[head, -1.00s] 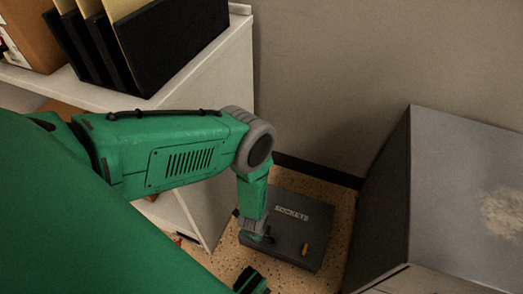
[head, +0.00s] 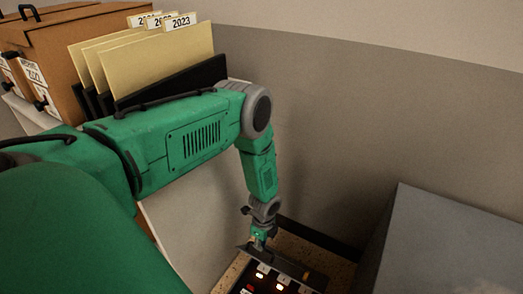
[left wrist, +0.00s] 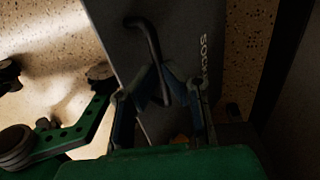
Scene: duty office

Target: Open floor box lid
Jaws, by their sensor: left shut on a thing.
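The floor box lid (head: 285,262) is raised in the head view. Its dark panel stands up from the box, and the open interior with small red and white lit sockets (head: 262,279) shows in front of it at the bottom edge. My left gripper (head: 257,240) is at the lid's upper left edge. In the left wrist view, my left gripper (left wrist: 162,82) is shut on the black bar handle (left wrist: 146,36) of the grey lid (left wrist: 185,25). The lettering on the lid is partly hidden. My right gripper is not in view.
A grey cabinet-like block (head: 445,235) stands close on the right. A white shelf on the left holds folders (head: 160,65) and brown boxes (head: 85,50). The wall (head: 330,130) is right behind. A strip of speckled floor (head: 318,262) lies between.

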